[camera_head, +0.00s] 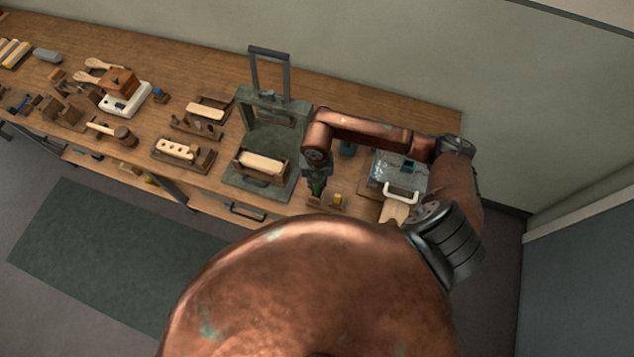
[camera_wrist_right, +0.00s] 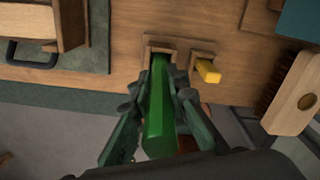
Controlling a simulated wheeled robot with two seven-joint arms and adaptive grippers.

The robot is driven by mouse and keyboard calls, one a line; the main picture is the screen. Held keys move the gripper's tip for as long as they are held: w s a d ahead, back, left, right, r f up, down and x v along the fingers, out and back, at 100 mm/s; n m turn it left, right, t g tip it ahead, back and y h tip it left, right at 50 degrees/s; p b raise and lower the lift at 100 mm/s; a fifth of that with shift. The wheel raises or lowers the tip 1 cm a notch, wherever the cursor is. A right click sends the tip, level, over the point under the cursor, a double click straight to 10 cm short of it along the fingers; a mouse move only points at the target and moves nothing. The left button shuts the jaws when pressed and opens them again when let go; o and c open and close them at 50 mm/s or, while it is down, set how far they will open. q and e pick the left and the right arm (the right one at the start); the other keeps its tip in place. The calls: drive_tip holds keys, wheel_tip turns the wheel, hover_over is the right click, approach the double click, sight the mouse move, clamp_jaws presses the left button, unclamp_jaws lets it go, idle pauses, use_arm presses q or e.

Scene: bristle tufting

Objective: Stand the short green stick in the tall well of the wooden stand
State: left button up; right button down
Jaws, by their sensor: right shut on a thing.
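My right gripper (camera_wrist_right: 158,105) is shut on a green stick (camera_wrist_right: 157,120). In the wrist view the stick's far end meets a square wooden well (camera_wrist_right: 160,42); I cannot tell how far inside it is. A second wooden well (camera_wrist_right: 201,49) stands just to the right with a yellow stick (camera_wrist_right: 208,70) in it. In the head view my right gripper (camera_head: 316,172) reaches down at the bench's front edge, with the green stick (camera_head: 317,187) below it and the yellow stick (camera_head: 338,199) to its right. The well under the green stick is mostly hidden there. My left gripper is not in view.
A green press-like frame (camera_head: 242,180) with a wooden block stands left of the gripper. A brush with a pale wooden back (camera_wrist_right: 297,102) lies to the right. A box with a white handle (camera_head: 401,190) stands at the right. Wooden racks (camera_head: 183,152) are further left.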

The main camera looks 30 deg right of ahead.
drive_tip(key=shift+f, duration=0.3)
idle(0.4)
drive_tip(key=c, duration=1.8)
unclamp_jaws()
drive_tip(key=shift+o, duration=0.2)
drive_tip(key=o, duration=0.4)
wheel_tip(320, 180, up, 7)
drive_tip(key=p, duration=0.4)
